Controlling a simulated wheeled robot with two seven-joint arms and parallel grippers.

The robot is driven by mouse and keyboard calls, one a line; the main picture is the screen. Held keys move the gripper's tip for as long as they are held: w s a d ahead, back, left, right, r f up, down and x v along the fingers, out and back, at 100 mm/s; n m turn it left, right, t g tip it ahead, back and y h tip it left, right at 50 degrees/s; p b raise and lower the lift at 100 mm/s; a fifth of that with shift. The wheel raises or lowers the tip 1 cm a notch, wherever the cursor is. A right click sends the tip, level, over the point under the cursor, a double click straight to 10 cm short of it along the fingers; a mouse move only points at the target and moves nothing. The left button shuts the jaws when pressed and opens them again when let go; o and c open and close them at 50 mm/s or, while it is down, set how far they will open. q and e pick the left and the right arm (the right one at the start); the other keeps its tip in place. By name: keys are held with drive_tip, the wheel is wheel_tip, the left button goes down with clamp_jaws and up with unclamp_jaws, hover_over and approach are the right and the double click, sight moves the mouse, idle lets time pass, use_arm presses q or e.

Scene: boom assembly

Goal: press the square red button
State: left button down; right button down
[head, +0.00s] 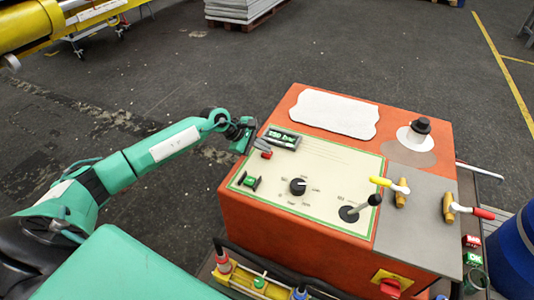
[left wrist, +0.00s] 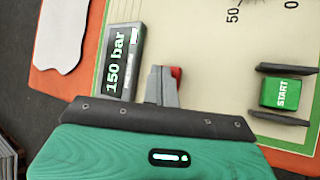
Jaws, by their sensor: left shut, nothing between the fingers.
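The square red button (head: 266,155) sits on the cream panel of the orange control box, just below the pressure display. My left gripper (head: 262,144) is shut and empty, with its grey fingertips right at the button. In the left wrist view the shut fingers (left wrist: 163,86) cover most of the button, and only a red edge (left wrist: 177,72) shows beside the tips. I cannot tell whether the tips touch it. My right gripper is not in view.
The display (left wrist: 124,60) reads 150 bar and stands close beside the fingers. A green START button (left wrist: 281,93) sits between two dark guards. The panel also has a black dial (head: 298,187) and a joystick (head: 361,208). Yellow (head: 381,181) and red (head: 483,213) handled levers stand to the right.

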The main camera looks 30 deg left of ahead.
sight(263, 153)
use_arm(q)
drive_tip(key=shift+f+b, duration=0.35)
drive_tip(key=shift+f, duration=0.05)
drive_tip(key=shift+r, duration=0.15)
idle(0.5)
drive_tip(key=shift+r, duration=0.8)
drive_tip(key=shift+p, duration=0.3)
drive_tip(key=shift+r+p, duration=0.95)
drive_tip(key=shift+r, duration=1.6)
